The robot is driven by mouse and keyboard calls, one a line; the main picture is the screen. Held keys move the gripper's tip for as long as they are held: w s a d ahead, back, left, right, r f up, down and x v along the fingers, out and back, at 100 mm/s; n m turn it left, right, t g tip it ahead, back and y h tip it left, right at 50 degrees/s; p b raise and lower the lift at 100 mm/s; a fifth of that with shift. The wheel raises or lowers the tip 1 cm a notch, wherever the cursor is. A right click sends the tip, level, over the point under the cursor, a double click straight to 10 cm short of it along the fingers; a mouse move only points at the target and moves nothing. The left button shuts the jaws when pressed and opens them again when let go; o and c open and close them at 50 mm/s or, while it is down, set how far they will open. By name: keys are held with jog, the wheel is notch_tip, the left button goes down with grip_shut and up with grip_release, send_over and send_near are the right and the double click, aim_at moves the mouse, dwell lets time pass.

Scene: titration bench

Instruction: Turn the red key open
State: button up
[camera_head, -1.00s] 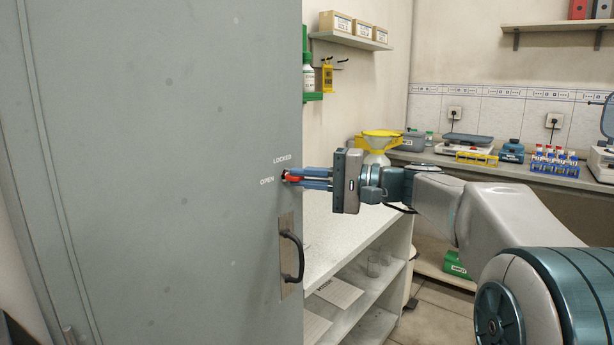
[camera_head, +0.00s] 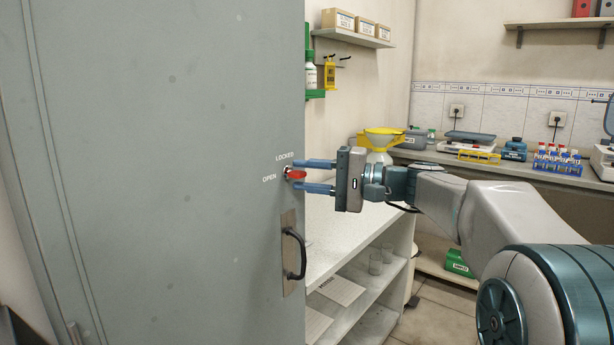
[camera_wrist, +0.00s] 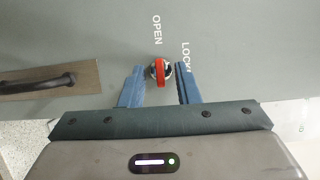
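The red key (camera_head: 296,174) sits in a round metal lock in the grey cabinet door (camera_head: 170,170). The LOCKED label is above it and the OPEN label (camera_head: 269,178) to its left. In the wrist view the key (camera_wrist: 160,71) stands edge-on, its long side in line with the OPEN label. My gripper (camera_head: 297,175) is open, with one blue finger above the key and one below it. In the wrist view the fingers (camera_wrist: 159,70) stand on either side of the key, with gaps to both.
A black door handle (camera_head: 293,255) is on a plate below the lock; it also shows at left in the wrist view (camera_wrist: 40,84). White shelving (camera_head: 370,245) stands right of the door. A bench with instruments (camera_head: 520,165) is farther back.

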jog(key=p+v, duration=0.1)
jog(key=v, duration=1.2)
jog(key=shift+s+d+p, duration=0.2)
jog(key=shift+d+p, duration=0.1)
jog(key=shift+p, duration=0.05)
jog(key=shift+a, duration=0.1)
jog(key=s+a+f+g+h+p, duration=0.1)
jog(key=s+a+f+h+p, duration=0.1)
jog(key=s+a+h+p, duration=0.25)
jog(key=s+a+f+g+h+p, duration=0.1)
jog(key=s+f+h+p, duration=0.1)
jog(key=s+h+p, duration=0.35)
jog(key=s+d+f+n+h+p, duration=0.2)
jog(key=s+d+h+p, duration=0.5)
jog(key=s+p, duration=0.5)
jog(key=shift+d+n+p, duration=0.3)
jog(key=shift+n+p, duration=0.05)
jog(key=shift+n, duration=0.15)
jog(key=shift+c, duration=0.4)
